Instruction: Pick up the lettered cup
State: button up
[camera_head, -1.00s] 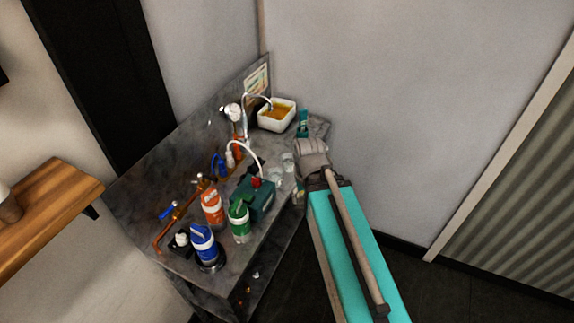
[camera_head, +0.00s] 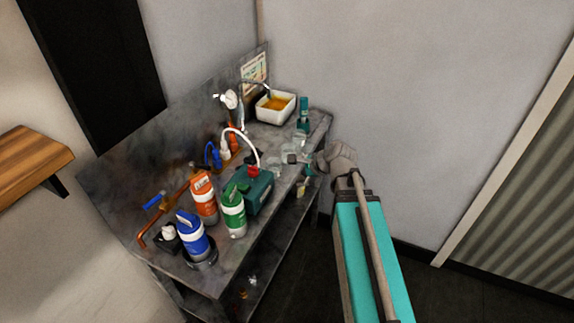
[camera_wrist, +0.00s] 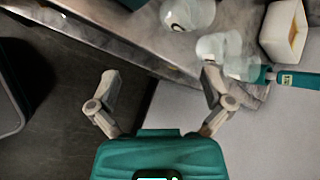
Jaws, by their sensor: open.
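Clear cups stand on the grey counter in the wrist view. One cup (camera_wrist: 187,14) at the top edge carries a dark round mark like a letter. A second cup (camera_wrist: 213,46) sits beside the right finger with a partly hidden dark mark. A third clear cup (camera_wrist: 243,66) is next to it. I cannot read the letters. In the head view the cups (camera_head: 297,145) are small and partly hidden by my gripper. My gripper (camera_wrist: 160,78) is open and empty. Its fingers are spread over the floor beside the counter edge, with the right fingertip near the second cup.
A teal box (camera_head: 257,191) and orange (camera_head: 204,197), green (camera_head: 233,212) and blue (camera_head: 192,237) canisters fill the near part. The wall is close behind.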

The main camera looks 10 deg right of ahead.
jog(key=w+d+f+m+t+b, duration=0.1)
jog(key=w+d+m+t+b, duration=0.4)
jog(key=m, duration=0.7)
jog(key=shift+w+d+m+y+b, duration=0.3)
jog(key=shift+w+d+b, duration=0.1)
jog(key=shift+b, duration=0.1)
jog(key=shift+f, duration=0.1)
jog(key=b+x, duration=0.3)
jog(key=x, duration=0.5)
jog(key=shift+w+a+f, duration=0.15)
jog(key=shift+w, duration=0.1)
jog(key=shift+b+x, duration=1.2)
jog(key=shift+x, duration=1.4)
